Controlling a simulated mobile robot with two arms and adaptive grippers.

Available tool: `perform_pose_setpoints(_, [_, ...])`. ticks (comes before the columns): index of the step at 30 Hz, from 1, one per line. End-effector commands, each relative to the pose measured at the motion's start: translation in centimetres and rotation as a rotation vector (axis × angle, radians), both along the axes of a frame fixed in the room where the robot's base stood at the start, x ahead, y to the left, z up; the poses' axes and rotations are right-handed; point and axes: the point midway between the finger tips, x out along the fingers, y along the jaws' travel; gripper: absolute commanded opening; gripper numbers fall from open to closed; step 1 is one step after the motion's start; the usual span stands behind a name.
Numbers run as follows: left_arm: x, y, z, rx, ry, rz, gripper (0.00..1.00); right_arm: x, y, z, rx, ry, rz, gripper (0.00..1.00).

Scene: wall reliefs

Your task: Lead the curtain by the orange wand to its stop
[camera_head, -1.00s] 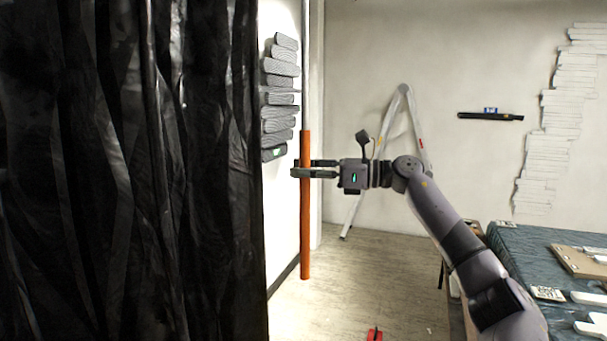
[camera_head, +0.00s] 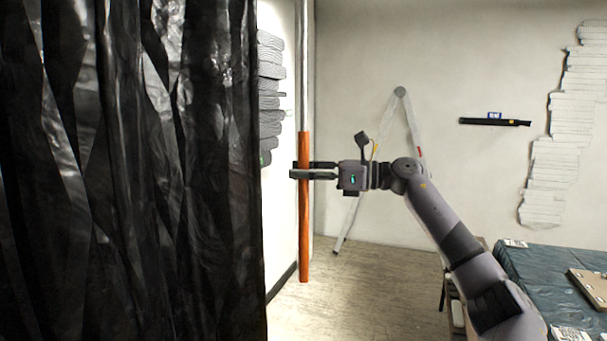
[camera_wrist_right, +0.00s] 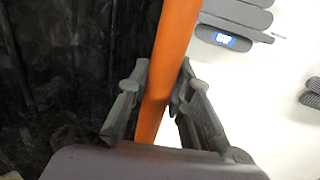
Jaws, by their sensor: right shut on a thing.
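The black, shiny curtain (camera_head: 130,170) hangs in folds and fills the left of the head view. The orange wand (camera_head: 304,235) hangs upright just right of the curtain's edge, below a pale grey rod. My right gripper (camera_head: 300,172) is shut on the wand at its upper part, with the arm reaching in from the right. In the right wrist view the orange wand (camera_wrist_right: 172,50) passes between the two fingers, with the dark curtain (camera_wrist_right: 70,60) on the left. The curtain's stop cannot be made out. My left gripper is not in view.
A grey layered relief (camera_head: 270,95) is on the wall behind the curtain's edge, partly covered. A covered table (camera_head: 540,275) stands at right. The floor (camera_head: 370,290) between is clear.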

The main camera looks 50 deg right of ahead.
Motion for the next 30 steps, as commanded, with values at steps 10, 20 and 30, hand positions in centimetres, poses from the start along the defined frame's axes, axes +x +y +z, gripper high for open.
perform_pose_setpoints(10, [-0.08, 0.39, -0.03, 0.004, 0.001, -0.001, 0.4, 0.05, 0.01, -0.29, -0.003, 0.008, 0.001, 0.0])
perform_pose_setpoints(20, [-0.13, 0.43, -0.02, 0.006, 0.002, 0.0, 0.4, 0.02, 0.04, -0.21, -0.002, 0.006, 0.001, 0.37])
perform_pose_setpoints(30, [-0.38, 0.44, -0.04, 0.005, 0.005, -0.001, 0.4, 0.0, 0.01, -0.15, -0.001, 0.004, 0.001, 0.41])
